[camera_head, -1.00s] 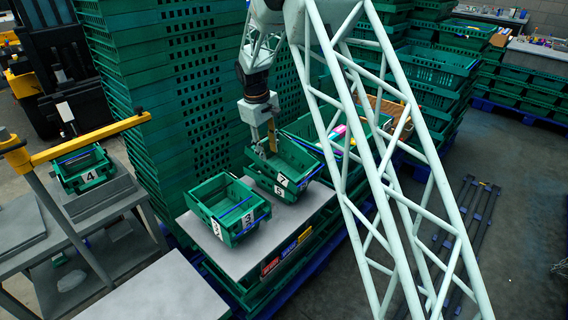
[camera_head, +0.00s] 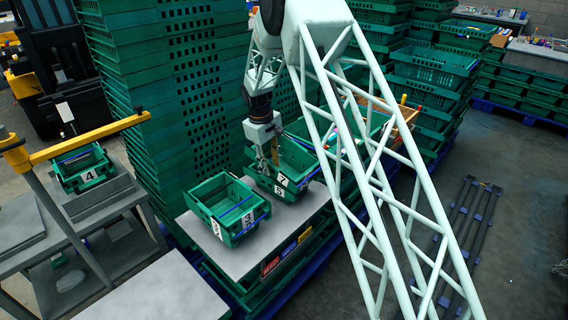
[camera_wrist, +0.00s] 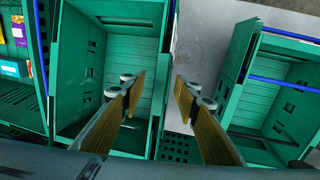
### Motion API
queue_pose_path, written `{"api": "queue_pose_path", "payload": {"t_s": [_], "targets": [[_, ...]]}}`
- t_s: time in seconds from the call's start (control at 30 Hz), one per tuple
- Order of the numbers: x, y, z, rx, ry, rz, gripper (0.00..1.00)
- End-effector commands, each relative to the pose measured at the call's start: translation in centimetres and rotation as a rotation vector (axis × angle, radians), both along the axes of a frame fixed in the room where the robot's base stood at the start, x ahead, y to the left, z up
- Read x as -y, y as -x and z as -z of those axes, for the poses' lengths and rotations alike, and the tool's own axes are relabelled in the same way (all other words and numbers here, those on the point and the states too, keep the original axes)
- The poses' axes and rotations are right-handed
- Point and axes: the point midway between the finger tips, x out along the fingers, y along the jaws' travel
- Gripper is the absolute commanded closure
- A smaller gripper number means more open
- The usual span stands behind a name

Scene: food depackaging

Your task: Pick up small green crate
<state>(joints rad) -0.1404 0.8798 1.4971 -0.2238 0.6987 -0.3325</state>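A small green crate with a 7 label (camera_head: 302,183) stands on the grey-topped stack, with a second numbered label just below the 7. Another small green crate with a 3 label (camera_head: 229,236) stands to its left. My gripper (camera_head: 274,152) is at the 7 crate's left side. In the wrist view my gripper (camera_wrist: 158,92) is open, its two yellow-padded fingers apart. The side wall of the empty left crate (camera_wrist: 115,45) runs between the fingers; I cannot tell whether they touch it. The other small crate (camera_wrist: 275,85), with a blue bar, lies to the right.
A small crate labelled 4 (camera_head: 88,176) sits on a grey bench at left, behind a yellow bar (camera_head: 95,137). A tall stack of green crates (camera_head: 165,100) stands close behind. A crate with colourful packages (camera_wrist: 15,95) lies beside the left crate.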

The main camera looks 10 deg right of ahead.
Motion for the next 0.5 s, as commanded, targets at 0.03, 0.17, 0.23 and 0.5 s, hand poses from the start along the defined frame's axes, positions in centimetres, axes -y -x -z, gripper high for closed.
{"api": "queue_pose_path", "payload": {"t_s": [0.03,0.17,0.23,0.5], "targets": [[0.0,0.0,0.0,0.000,0.000,0.000,0.71],[0.0,0.0,0.0,0.000,0.000,0.000,0.71],[0.0,0.0,0.1,0.000,0.000,0.000,0.71],[0.2,0.1,2.0,-0.001,0.000,0.000,0.71]]}}
